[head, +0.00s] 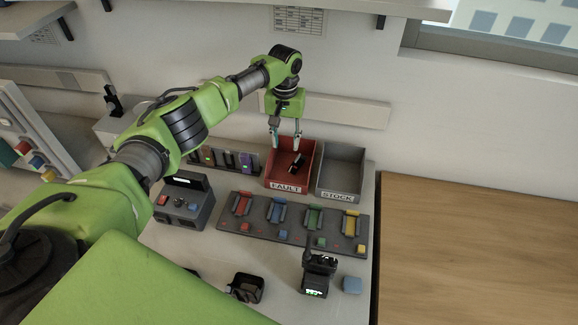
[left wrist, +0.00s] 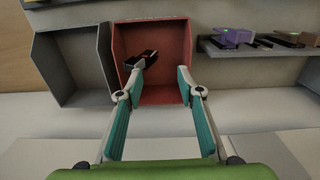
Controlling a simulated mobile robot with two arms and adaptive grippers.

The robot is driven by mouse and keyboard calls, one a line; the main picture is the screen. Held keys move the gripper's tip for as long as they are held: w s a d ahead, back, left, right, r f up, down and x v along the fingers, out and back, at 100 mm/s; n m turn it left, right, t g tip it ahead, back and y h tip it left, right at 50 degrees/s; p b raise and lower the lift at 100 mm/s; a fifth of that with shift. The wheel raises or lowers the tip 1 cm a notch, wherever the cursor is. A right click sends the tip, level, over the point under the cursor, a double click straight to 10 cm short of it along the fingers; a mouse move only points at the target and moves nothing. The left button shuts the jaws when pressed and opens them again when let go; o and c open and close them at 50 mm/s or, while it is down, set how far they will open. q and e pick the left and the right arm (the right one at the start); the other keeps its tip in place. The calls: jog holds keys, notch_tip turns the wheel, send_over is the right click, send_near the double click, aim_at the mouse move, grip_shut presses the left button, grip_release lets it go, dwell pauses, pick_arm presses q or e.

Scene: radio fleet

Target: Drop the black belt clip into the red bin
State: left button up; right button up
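The red bin (head: 276,182), labelled FAULT, stands at the back of the work surface; it also shows in the left wrist view (left wrist: 172,94). A small black piece (head: 297,164), which looks like the belt clip, lies tilted inside it. In the left wrist view this black clip (left wrist: 141,60) lies toward the left wall, apart from the fingers. My left gripper (head: 285,146) is over the red bin with its fingers spread and nothing between them (left wrist: 158,80). My right gripper is not in view.
A grey bin (head: 340,184) labelled STOCK stands right beside the red bin. In front are a tray (head: 290,236) with coloured pieces, a black radio (head: 318,270), a black open holder (head: 246,288) and a blue block (head: 352,285). A wooden surface lies right.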

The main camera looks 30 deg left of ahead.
pick_arm(q)
jog(key=shift+r, duration=0.1)
notch_tip(320, 180, up, 7)
jog(key=shift+r, duration=0.15)
dwell(0.3)
dwell(0.4)
